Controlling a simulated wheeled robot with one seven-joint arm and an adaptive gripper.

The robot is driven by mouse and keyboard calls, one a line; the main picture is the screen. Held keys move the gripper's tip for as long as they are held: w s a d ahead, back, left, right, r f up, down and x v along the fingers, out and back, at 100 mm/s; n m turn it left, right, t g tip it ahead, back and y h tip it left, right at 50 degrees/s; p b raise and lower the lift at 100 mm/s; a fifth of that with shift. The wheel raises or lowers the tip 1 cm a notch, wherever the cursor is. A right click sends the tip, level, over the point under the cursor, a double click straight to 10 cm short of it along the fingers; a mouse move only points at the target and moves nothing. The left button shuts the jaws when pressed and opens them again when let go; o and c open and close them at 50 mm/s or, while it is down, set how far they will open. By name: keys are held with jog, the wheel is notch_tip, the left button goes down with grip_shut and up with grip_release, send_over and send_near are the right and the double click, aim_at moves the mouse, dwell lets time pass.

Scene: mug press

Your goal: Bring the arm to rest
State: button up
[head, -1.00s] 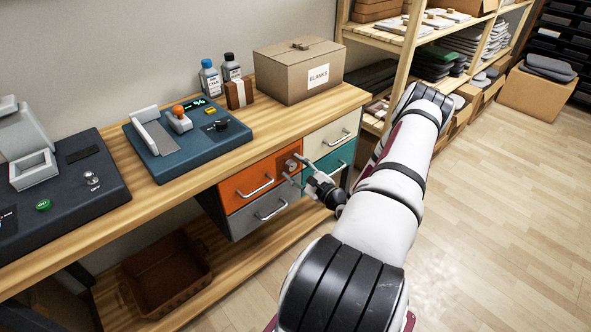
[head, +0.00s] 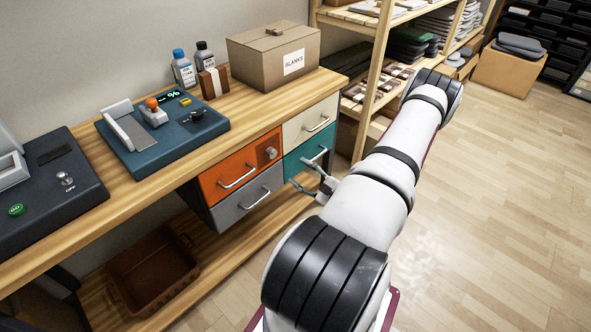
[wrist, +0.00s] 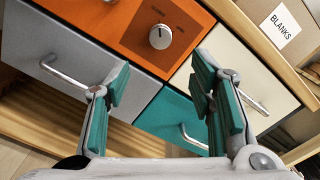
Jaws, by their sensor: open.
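My gripper (head: 312,188) is open and empty in the head view, in front of the drawer block under the bench. It stands apart from the drawers. In the wrist view its two green-padded fingers (wrist: 162,92) are spread, with nothing between them. Beyond them are the orange drawer (wrist: 118,25) with a round knob (wrist: 160,37), the grey drawer (wrist: 60,62), the cream drawer (wrist: 240,72) and the teal drawer (wrist: 172,118). All of them look shut. My arm reaches out to the right and folds back, hiding part of the gripper's wrist.
The wooden bench (head: 255,112) holds a blue press device (head: 165,132), a dark machine (head: 55,180), two bottles, and a box marked BLANKS (head: 270,62). A brown bin (head: 152,270) sits on the low shelf. Wooden shelving (head: 360,85) stands behind my arm.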

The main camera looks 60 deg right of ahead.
jog(key=shift+s, duration=0.1)
dwell(0.5)
jog(key=w+a+r+n+g+y+p, duration=0.25)
jog(key=w+a+r+n+y, duration=0.25)
jog(key=a+r+n+y, duration=0.4)
jog(key=w+a+r+n+g+y+p, duration=0.1)
jog(key=w+a+r+n+g+y, duration=0.3)
jog(key=a+r, duration=0.55)
jog(key=a+r+n+g+y, duration=0.2)
jog(key=a+r+n+g, duration=0.25)
jog(key=a+r, duration=0.35)
jog(key=s+a+r+n+g+h+p, duration=0.4)
jog(key=s+a+r+n+g+h, duration=0.15)
jog(key=s+a+r+n, duration=0.4)
jog(key=s+a+r+n+t+h+p, duration=0.2)
jog(key=s+r+n+t+h, duration=0.1)
jog(key=s+r, duration=0.5)
jog(key=shift+s+a+r+n+h+p, duration=0.3)
jog(key=shift+r+n+h, duration=0.6)
jog(key=shift+r+h, duration=0.35)
